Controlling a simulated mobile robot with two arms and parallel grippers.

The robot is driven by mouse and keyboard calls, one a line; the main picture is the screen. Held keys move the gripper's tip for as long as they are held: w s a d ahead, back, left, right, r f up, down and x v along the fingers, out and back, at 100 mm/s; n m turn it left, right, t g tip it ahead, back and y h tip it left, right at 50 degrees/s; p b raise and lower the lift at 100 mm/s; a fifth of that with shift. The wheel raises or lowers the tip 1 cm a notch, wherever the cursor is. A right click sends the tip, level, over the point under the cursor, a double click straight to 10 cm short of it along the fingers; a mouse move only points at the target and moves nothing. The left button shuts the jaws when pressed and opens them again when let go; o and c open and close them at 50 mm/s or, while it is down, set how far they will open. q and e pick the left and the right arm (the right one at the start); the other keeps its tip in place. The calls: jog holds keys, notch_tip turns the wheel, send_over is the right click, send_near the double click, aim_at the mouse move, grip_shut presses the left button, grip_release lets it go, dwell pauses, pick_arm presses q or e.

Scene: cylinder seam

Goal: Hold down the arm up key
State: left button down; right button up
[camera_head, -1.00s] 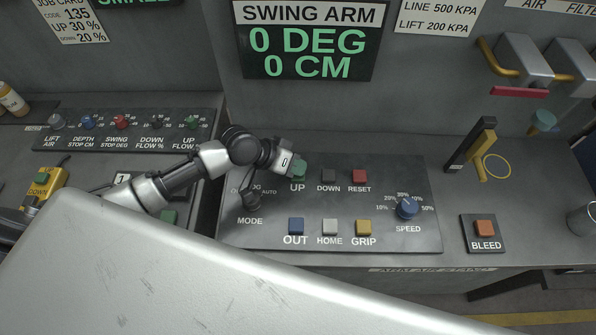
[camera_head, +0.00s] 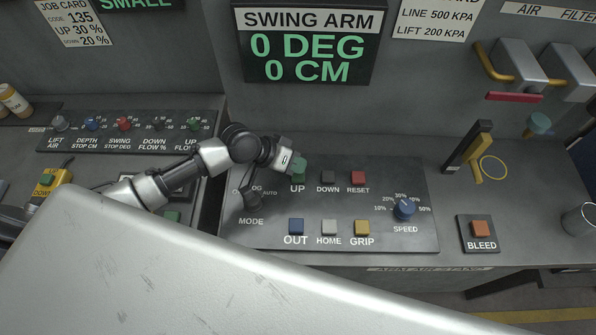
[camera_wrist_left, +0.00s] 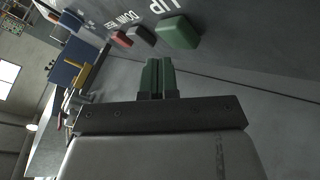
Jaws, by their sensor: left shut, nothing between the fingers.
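The green arm UP key (camera_head: 299,175) is on the dark swing arm panel (camera_head: 285,207), above its UP label. In the head view my left gripper (camera_head: 297,164) is at this key and partly covers it. In the left wrist view my shut, empty dark green fingers (camera_wrist_left: 157,76) point toward the panel. The green UP key (camera_wrist_left: 178,32) shows just beyond and right of the tips, with a small gap in the picture. I cannot tell contact or whether the key is pressed. The swing arm display (camera_head: 307,57) reads 0 DEG and 0 CM. My right gripper is not in view.
DOWN (camera_head: 328,177) and red RESET (camera_head: 358,178) keys are right of UP. OUT (camera_head: 296,226), HOME (camera_head: 329,227) and GRIP (camera_head: 362,228) form the lower row. The MODE knob (camera_head: 253,199) is below my wrist. The blue SPEED knob (camera_head: 404,209) is at right.

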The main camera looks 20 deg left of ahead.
pick_arm(q)
notch_tip(320, 180, up, 5)
jog(key=p, duration=0.5)
dwell(0.4)
jog(key=shift+s+f, duration=0.1)
